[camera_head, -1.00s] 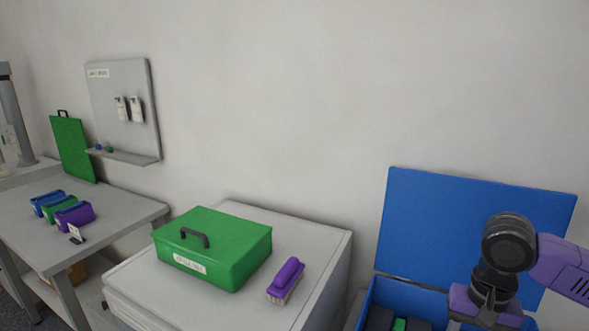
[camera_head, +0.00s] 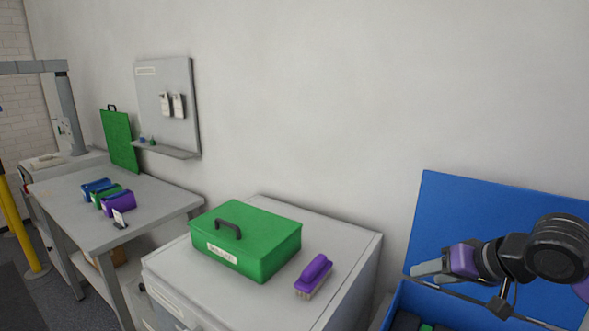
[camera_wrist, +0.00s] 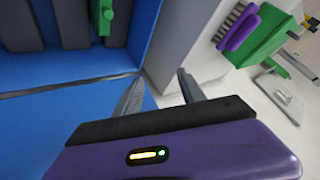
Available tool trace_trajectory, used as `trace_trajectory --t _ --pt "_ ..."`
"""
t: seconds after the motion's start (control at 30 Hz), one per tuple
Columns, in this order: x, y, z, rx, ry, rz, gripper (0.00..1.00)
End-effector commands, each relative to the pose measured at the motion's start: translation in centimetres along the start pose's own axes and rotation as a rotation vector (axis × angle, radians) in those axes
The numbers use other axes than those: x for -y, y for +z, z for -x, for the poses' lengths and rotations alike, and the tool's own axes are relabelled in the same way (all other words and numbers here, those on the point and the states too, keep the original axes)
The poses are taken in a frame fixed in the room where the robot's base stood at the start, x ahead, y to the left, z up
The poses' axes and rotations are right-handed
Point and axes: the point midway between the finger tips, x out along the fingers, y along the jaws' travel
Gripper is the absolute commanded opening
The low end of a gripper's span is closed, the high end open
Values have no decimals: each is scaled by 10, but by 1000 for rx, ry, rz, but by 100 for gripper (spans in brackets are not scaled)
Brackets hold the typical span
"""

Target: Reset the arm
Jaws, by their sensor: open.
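My gripper (camera_head: 430,268) is in front of the raised lid of a blue case (camera_head: 450,215) at the right of the head view. Its two fingers point left and it holds nothing. In the wrist view my gripper (camera_wrist: 160,95) has its fingers spread apart, with empty space between them. The blue case (camera_wrist: 75,65) lies beyond the fingers at the left there, with dark blocks and a green piece (camera_wrist: 104,17) inside. In the head view my arm hides part of the case and its lid.
A grey cabinet (camera_head: 335,235) left of the case bears a closed green box (camera_head: 245,240) and a purple brush (camera_head: 314,276). Further left, a table (camera_head: 165,200) holds blue, green and purple bins (camera_head: 118,203). A pegboard (camera_head: 165,75) hangs on the wall.

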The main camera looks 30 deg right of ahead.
Motion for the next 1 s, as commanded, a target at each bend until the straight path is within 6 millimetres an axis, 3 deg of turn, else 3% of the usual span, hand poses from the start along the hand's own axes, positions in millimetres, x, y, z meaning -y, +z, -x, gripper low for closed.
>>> trace_trajectory --t 0.03,0.2,0.3,0.43,0.6,0.73,0.87,1.0 --pt "27 -16 -1 -71 -76 33 47" --pt "121 -76 20 -385 -332 143 47" --pt "164 -100 43 -564 -449 170 47" --pt "198 -119 73 -776 -553 167 47" --pt "216 -125 104 -1009 -612 116 47" --pt "214 -116 116 -1143 -604 56 47" --pt "206 -95 117 -1237 -558 -2 47" --pt "195 -62 110 -1291 -478 -48 47"
